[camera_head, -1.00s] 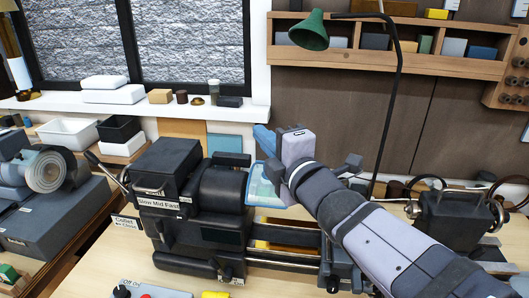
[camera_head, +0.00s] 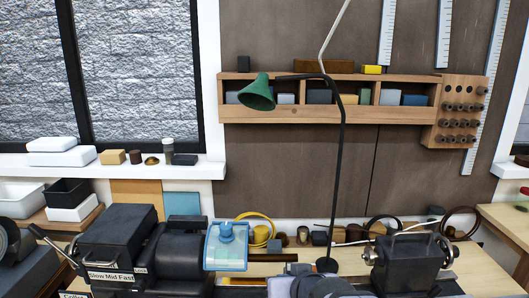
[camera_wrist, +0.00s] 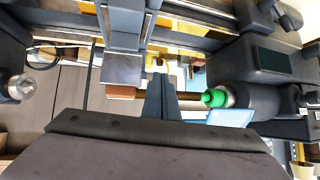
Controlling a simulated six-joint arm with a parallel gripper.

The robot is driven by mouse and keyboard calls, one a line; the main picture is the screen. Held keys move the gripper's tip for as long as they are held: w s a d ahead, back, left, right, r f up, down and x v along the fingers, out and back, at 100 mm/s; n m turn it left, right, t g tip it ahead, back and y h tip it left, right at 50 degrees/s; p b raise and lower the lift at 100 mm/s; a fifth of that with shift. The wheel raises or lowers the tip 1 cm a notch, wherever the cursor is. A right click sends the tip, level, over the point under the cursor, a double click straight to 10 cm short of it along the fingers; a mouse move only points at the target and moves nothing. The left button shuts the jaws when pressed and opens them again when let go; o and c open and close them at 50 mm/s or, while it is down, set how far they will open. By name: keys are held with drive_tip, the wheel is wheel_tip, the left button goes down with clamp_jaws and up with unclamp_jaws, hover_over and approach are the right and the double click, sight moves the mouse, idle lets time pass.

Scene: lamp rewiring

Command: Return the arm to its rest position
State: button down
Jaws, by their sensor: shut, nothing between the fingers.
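My gripper (camera_wrist: 162,97) is shut and empty in the wrist view, its dark fingers together at the middle of the picture. Beyond the fingers, a brown rod with a green end (camera_wrist: 215,97) lies along the lathe (camera_wrist: 265,75); I cannot tell any contact with it. In the head view, grey parts of my arm show only at the bottom edge, right of the lathe headstock (camera_head: 120,240). The fingertips cannot be made out there.
A clear blue guard (camera_head: 226,247) stands at the headstock's right. The green-shaded desk lamp (camera_head: 257,95) rises behind on a thin black pole. The dark tailstock (camera_head: 408,262) stands right. A wooden wall shelf (camera_head: 330,112) runs along the back.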

drive_tip(key=s+d+f+g, duration=0.3)
drive_tip(key=s+f, duration=0.3)
drive_tip(key=s+d+f+m+g+h+b, duration=0.1)
drive_tip(key=s+d+f+g, duration=0.2)
drive_tip(key=s+f, duration=0.4)
drive_tip(key=s+d+f+g+h+b, duration=0.1)
drive_tip(key=s+d+f+g, duration=0.2)
drive_tip(key=s+f, duration=0.3)
drive_tip(key=shift+s+d+f+m+g, duration=0.15)
drive_tip(key=shift+s+d+m+g, duration=0.15)
drive_tip(key=shift+s+d, duration=0.2)
drive_tip(key=shift+s+d+h, duration=0.2)
drive_tip(key=shift+s+h, duration=0.05)
drive_tip(key=shift+h, duration=0.05)
drive_tip(key=c, duration=2.4)
unclamp_jaws()
drive_tip(key=shift+c, duration=0.2)
